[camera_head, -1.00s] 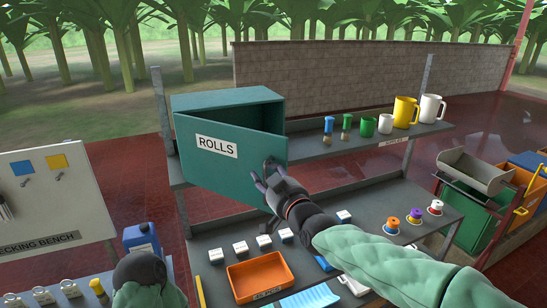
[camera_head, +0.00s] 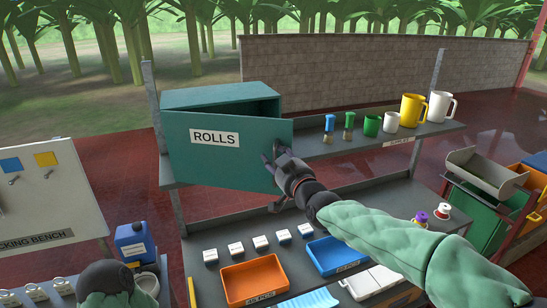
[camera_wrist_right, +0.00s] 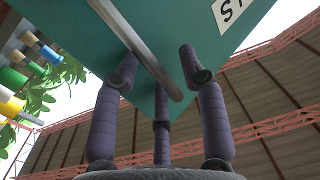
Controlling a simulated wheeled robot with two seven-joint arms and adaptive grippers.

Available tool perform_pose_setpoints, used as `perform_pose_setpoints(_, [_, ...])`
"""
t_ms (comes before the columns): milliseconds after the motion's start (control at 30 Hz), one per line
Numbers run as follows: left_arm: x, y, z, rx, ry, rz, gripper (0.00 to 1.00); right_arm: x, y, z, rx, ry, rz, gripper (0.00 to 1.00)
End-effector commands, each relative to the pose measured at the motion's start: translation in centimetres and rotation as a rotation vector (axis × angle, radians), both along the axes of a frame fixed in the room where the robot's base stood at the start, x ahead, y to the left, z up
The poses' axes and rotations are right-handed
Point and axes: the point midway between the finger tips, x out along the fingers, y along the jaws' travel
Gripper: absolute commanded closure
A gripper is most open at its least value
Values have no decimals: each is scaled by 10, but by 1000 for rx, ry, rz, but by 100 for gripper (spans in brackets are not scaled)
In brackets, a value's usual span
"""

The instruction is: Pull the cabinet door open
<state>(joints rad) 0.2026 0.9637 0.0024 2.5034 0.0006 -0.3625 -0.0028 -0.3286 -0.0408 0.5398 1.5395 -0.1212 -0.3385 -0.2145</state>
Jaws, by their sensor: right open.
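The teal cabinet (camera_head: 225,97) sits on the upper shelf. Its door (camera_head: 205,165), labelled ROLLS, stands ajar, with a dark gap above it at the right. My right gripper (camera_head: 270,165) is at the door's right edge in the head view. In the right wrist view, the grey bar handle (camera_wrist_right: 140,50) runs across the teal door (camera_wrist_right: 85,35) and passes between the spread fingers of my right gripper (camera_wrist_right: 158,78). The fingers are open around the bar; I cannot tell whether they touch it. The handle is hidden in the head view.
Bottles and mugs, including a yellow mug (camera_head: 412,108), stand on the shelf right of the cabinet. Below are an orange tray (camera_head: 253,280), a blue tray (camera_head: 333,255) and small white boxes. A blue jug (camera_head: 135,243) stands at the left, and a green bin (camera_head: 485,222) at the right.

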Motion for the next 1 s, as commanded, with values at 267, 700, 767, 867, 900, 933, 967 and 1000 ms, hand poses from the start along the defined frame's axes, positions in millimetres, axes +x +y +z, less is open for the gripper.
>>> perform_pose_setpoints(267, [0, 0, -1, 0, 0, 0, 60, -3, 0, 2, 2, -4, -1, 56])
perform_pose_setpoints(700, [0, 0, -4, 0, 0, 0, 60, -29, 1, 1, 1, -3, 0, 56])
perform_pose_setpoints(767, [0, 0, -3, 0, 0, 0, 60, -32, 2, 2, 1, -3, 0, 56])
perform_pose_setpoints(867, [0, 0, -3, 0, 0, 0, 60, -38, 2, 2, 2, -2, 0, 56])
perform_pose_setpoints(900, [0, 0, -3, 0, 0, 0, 60, -41, 2, 2, 1, -3, 0, 56])
perform_pose_setpoints(933, [0, 0, -3, 0, 0, 0, 60, -42, 2, 1, 1, -2, 0, 56])
perform_pose_setpoints(967, [0, 0, -3, 0, 0, 0, 60, -44, 2, 1, 1, -2, 0, 56])
perform_pose_setpoints(1000, [0, 0, -2, 0, 0, 0, 60, -47, 2, 1, 1, -2, 0, 56])
